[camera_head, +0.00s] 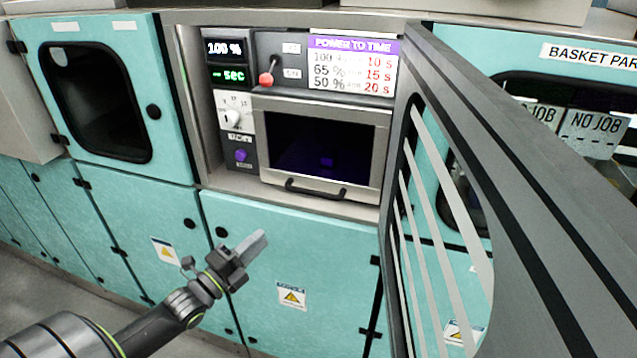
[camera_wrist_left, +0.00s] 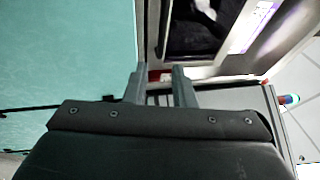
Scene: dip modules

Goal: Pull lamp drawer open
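The lamp drawer (camera_head: 318,150) is a metal-framed front with a dark window, set in the teal cabinet's bay in the head view. It looks shut. Its dark bar handle (camera_head: 315,190) runs along the lower edge. My left gripper (camera_head: 262,240) is in front of the teal doors, below and left of the handle, and apart from it. In the left wrist view its two fingers (camera_wrist_left: 160,70) stand apart with nothing between them, so it is open. The handle is not clear in that view. My right gripper is not in view.
A grey slatted door (camera_head: 500,170) stands swung open to the right of the bay. A windowed teal door (camera_head: 100,100) is at left. The space before the drawer is clear.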

